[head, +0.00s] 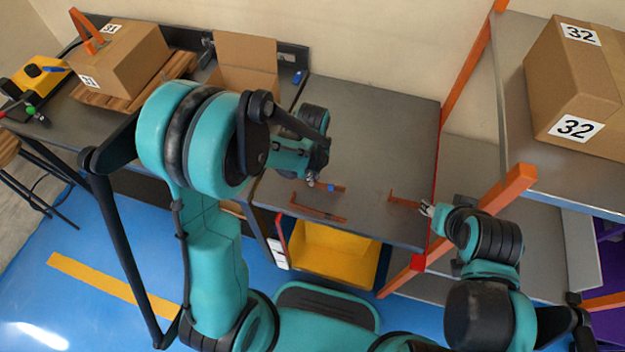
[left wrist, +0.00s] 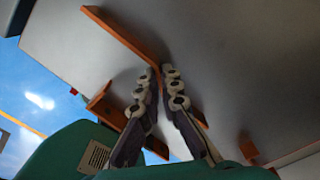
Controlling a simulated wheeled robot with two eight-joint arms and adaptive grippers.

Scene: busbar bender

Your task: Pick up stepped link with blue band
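The stepped link with the blue band (head: 331,188) is a thin copper-coloured bar on the grey table, its band showing in the head view. My left gripper (head: 312,183) is at the left end of this link. In the left wrist view the fingertips of my left gripper (left wrist: 158,71) are close together, by one end of a copper link (left wrist: 125,35). I cannot tell which link this is, or whether the fingers hold it; no blue band shows there. My right gripper (head: 427,208) is by the right end of another copper link (head: 403,201); its finger state is too small to tell.
A longer copper link (head: 317,213) lies nearer the table's front edge. The grey table (head: 385,140) is clear toward the back. An open carton (head: 245,65) stands at the back left. An orange-framed shelf with box 32 (head: 575,80) is at right; a yellow bin (head: 330,255) is below.

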